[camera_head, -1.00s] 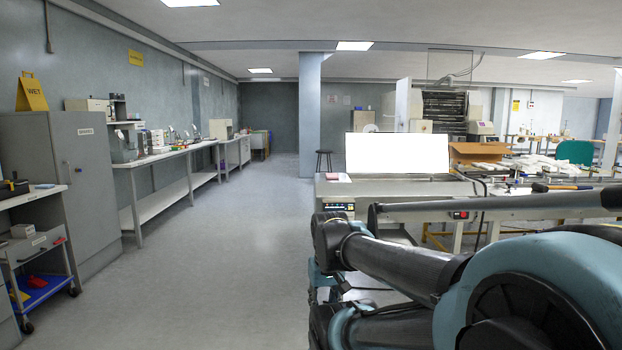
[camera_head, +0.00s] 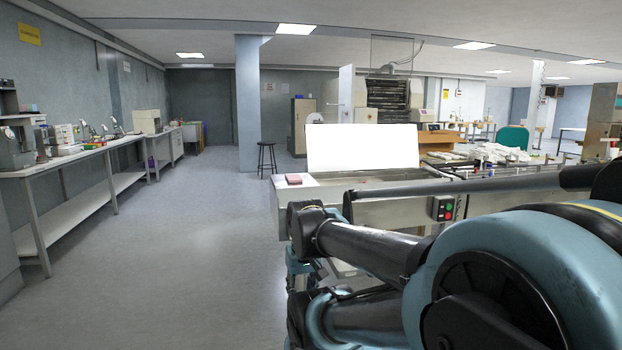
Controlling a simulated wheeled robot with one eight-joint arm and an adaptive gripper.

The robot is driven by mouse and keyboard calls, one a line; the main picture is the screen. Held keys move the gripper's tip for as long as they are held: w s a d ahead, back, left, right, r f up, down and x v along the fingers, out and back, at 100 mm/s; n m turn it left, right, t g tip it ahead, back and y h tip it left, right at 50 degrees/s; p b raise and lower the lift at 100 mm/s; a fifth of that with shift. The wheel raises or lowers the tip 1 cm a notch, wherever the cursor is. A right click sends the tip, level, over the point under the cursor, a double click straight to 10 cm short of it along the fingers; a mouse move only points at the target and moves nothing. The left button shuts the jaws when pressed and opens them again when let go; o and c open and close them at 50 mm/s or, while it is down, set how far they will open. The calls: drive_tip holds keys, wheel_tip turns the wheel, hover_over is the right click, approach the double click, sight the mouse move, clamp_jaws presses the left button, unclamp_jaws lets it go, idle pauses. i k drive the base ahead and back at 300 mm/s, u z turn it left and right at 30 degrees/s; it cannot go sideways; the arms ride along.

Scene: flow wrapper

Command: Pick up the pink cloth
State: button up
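A small pink folded thing (camera_head: 294,179), which looks like the pink cloth, lies on the left end of the pale machine top (camera_head: 312,187). It is beside the lower left of a bright white panel (camera_head: 362,147). My dark and blue arm fills the lower right of the view. My arm is folded in front of the machine and apart from the pink cloth. The fingertips of my gripper cannot be made out in this view.
A black stool (camera_head: 266,158) stands by the pillar (camera_head: 248,105). A long workbench (camera_head: 75,157) runs along the left wall. The floor (camera_head: 180,235) between bench and machine is clear. A cardboard box (camera_head: 440,140) sits behind the panel.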

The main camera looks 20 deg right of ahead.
sight(290, 178)
drive_tip(key=z, duration=0.55)
drive_tip(key=i, duration=1.05)
drive_tip(key=z, duration=0.6)
